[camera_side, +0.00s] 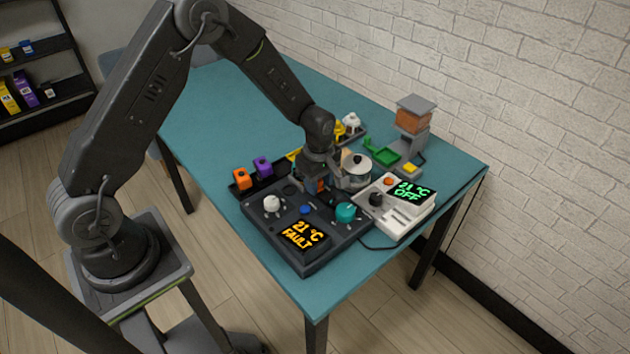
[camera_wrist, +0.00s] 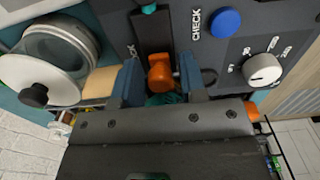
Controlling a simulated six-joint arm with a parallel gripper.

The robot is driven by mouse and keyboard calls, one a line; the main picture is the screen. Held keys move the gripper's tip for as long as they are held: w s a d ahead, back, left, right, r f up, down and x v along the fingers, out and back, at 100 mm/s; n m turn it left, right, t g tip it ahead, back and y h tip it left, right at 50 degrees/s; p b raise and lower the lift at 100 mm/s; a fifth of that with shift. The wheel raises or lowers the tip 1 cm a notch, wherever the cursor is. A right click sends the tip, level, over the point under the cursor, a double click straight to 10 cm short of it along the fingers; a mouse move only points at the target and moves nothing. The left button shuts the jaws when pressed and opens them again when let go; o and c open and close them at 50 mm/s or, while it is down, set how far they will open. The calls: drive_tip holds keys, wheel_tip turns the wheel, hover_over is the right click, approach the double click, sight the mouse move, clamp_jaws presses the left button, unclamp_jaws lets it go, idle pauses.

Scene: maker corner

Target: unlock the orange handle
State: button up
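The orange handle (camera_wrist: 161,74) is on the dark control panel (camera_wrist: 112,22), in the middle of the wrist view. My gripper (camera_wrist: 161,76) is open, with one finger on each side of the handle and a visible gap on both sides. In the side view, my gripper (camera_side: 321,186) is low over the back part of the panel, and only a small bit of orange shows there. My wrist hides most of the handle in that view. The panel's display (camera_side: 305,236) reads 21 °C FAULT in orange.
The panel carries a white knob (camera_side: 272,203), a blue button (camera_side: 305,210) marked CHECK in the wrist view, and a teal knob (camera_side: 346,212). A lidded pot (camera_side: 357,170) stands close to my wrist. A white unit (camera_side: 398,222) reading OFF is at the right.

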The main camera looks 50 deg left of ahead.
drive_tip(key=c, duration=0.5)
drive_tip(key=shift+c, duration=0.2)
drive_tip(key=shift+d, duration=1.35)
drive_tip(key=o, duration=0.5)
drive_tip(key=shift+o, duration=0.2)
drive_tip(key=shift+r, duration=0.1)
wheel_tip(320, 180, up, 7)
